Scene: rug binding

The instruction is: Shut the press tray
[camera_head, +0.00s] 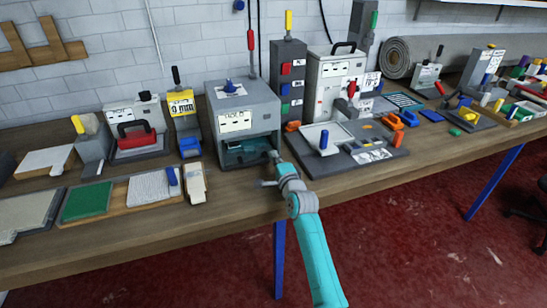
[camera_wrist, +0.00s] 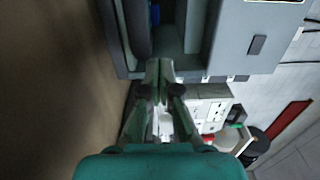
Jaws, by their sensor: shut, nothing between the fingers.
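The press (camera_head: 243,104) is a grey box with a white label and a blue knob on top, standing at the middle of the bench. Its dark, teal-tinged tray (camera_head: 240,157) shows low in the front opening. How far it stands out is hard to tell. In the wrist view the press (camera_wrist: 255,40) fills the upper right and the dark tray (camera_wrist: 136,30) shows at the top. My gripper (camera_head: 273,156) is at the right front of the opening, its fingertips close together. The fingers (camera_wrist: 160,68) point at the press front; contact cannot be told.
A beige block (camera_head: 195,183) lies left of the press on the wooden bench (camera_head: 235,190). A grey base plate with a white tray (camera_head: 328,136) stands close on the right. Open floor (camera_head: 400,230) lies in front of the bench.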

